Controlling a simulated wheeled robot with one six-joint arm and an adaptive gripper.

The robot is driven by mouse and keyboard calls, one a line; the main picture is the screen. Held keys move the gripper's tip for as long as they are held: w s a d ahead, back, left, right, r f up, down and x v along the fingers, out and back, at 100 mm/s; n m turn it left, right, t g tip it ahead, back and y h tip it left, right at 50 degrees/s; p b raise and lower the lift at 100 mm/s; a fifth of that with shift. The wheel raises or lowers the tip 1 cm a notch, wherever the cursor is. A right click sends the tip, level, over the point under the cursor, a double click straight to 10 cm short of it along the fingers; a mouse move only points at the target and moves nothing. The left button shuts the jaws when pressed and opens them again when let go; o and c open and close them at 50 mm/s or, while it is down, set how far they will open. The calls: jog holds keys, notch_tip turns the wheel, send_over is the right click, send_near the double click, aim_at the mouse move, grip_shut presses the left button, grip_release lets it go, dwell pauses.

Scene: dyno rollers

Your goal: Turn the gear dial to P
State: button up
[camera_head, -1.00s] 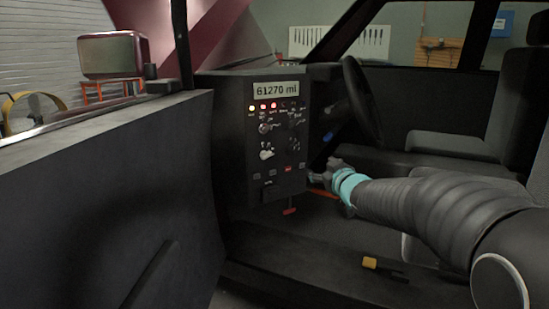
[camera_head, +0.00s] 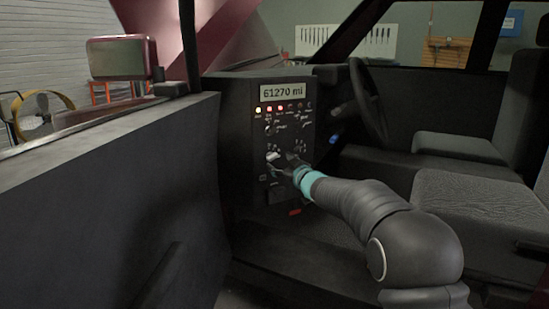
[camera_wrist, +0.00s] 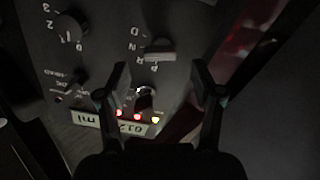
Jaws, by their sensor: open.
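The gear dial (camera_wrist: 160,50) is a pale knob with the letters P, R, N and D around it in the wrist view. Which letter it points at is hard to tell. In the head view the pale knob (camera_head: 273,157) shows low on the dark dash panel. My gripper (camera_wrist: 162,74) is open and empty, its two fingers spread on either side in the wrist view with the dial between and past the tips. In the head view my gripper (camera_head: 284,163) is close in front of the panel beside the dial. No contact is clear.
A dark knob (camera_wrist: 70,27) marked with numbers and another dark knob (camera_wrist: 144,98) are near the dial. The mileage display (camera_head: 283,92) and lit lamps are above. The open car door (camera_head: 110,180) stands at left; the steering wheel (camera_head: 367,100) is right of the panel.

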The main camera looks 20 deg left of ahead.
aim_at(274, 158)
jog(key=shift+p+x, duration=0.4)
jog(key=shift+x, duration=1.85)
jog(key=c, duration=1.1)
